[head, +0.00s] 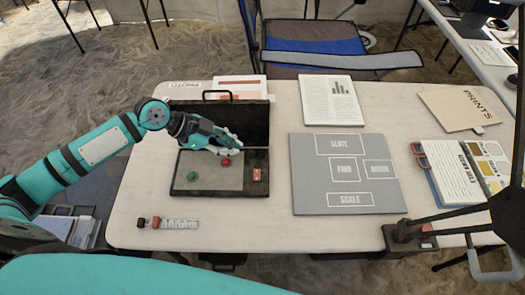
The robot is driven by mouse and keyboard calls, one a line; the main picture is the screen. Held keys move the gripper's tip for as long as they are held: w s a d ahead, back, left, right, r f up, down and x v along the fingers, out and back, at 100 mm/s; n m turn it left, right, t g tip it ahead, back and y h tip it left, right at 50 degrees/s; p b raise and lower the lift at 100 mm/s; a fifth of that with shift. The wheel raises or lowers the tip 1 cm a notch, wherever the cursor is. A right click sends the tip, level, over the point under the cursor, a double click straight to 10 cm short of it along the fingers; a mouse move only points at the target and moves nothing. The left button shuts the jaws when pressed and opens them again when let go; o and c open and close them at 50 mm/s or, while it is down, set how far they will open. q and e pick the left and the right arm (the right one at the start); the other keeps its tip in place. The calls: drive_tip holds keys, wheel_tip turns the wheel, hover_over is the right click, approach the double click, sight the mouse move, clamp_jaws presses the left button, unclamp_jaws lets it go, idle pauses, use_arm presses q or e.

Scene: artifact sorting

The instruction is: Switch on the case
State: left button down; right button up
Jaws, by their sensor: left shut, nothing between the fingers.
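The case (178,187) lies open on the table, its dark lid raised at the back with a handle on top. Its grey inner panel carries a green button (192,177) at left, a red button (226,161) near the middle and a red rocker-like switch (257,174) at right. My left gripper (236,148) is shut and empty, over the back part of the case, just behind the red button. I cannot tell whether its tips touch anything. The arm and gripper hide part of the lid and panel. My right gripper is not in view.
A grey board (305,185) with outlined labelled areas lies right of the case. A small marker strip (168,223) lies in front.

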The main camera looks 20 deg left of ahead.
use_arm(q)
drive_tip(key=s, duration=0.1)
drive_tip(key=p, duration=0.3)
hover_over(257, 171)
drive_tip(key=f, duration=0.4)
drive_tip(key=d+f, duration=0.1)
drive_tip(key=f, duration=0.1)
drive_tip(key=shift+s+f, duration=0.3)
drive_tip(key=shift+s, duration=0.1)
drive_tip(key=f, duration=0.2)
drive_tip(key=shift+w+a+f, duration=0.15)
drive_tip(key=shift+a+f, duration=0.1)
drive_tip(key=shift+f, duration=0.75)
drive_tip(key=shift+w+a+f, duration=0.1)
drive_tip(key=b, duration=0.1)
drive_tip(key=f+b, duration=0.1)
drive_tip(key=b, duration=0.1)
drive_tip(key=shift+w+f+g, duration=0.1)
drive_tip(key=shift+w+g, duration=0.15)
drive_tip(key=shift+g, duration=0.05)
drive_tip(key=shift+r+n, duration=0.25)
drive_tip(key=shift+n, duration=0.05)
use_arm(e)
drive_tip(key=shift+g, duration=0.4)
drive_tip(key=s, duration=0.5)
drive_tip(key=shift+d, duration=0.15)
use_arm(q)
drive_tip(key=shift+s, duration=0.15)
